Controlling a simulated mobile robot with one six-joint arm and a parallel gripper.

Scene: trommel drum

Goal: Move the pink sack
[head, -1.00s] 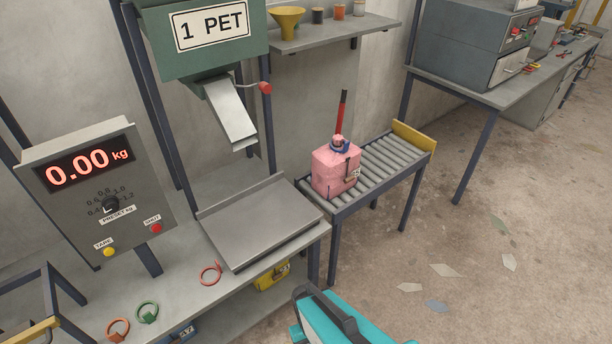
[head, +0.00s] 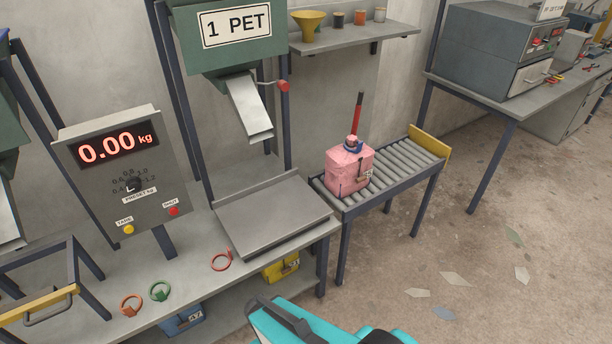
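The pink sack (head: 348,172) stands upright on the near left end of the roller conveyor (head: 400,180), beside the scale plate. Its neck is gathered with a blue tie (head: 353,146), and a small tag hangs on its right side. A red stick with a dark tip (head: 358,112) rises behind the neck; I cannot tell if it touches the sack. A teal and dark part of my own arm shows at the bottom edge, well apart from the sack. My gripper's fingers are not in view.
The bare scale plate (head: 273,216) lies left of the conveyor, under the chute (head: 250,108). The display (head: 118,147) reads 0.00 kg. Red, green and orange rings lie on the bench. A yellow stop (head: 429,142) closes the conveyor's far end. The floor at right is clear except for flat scraps.

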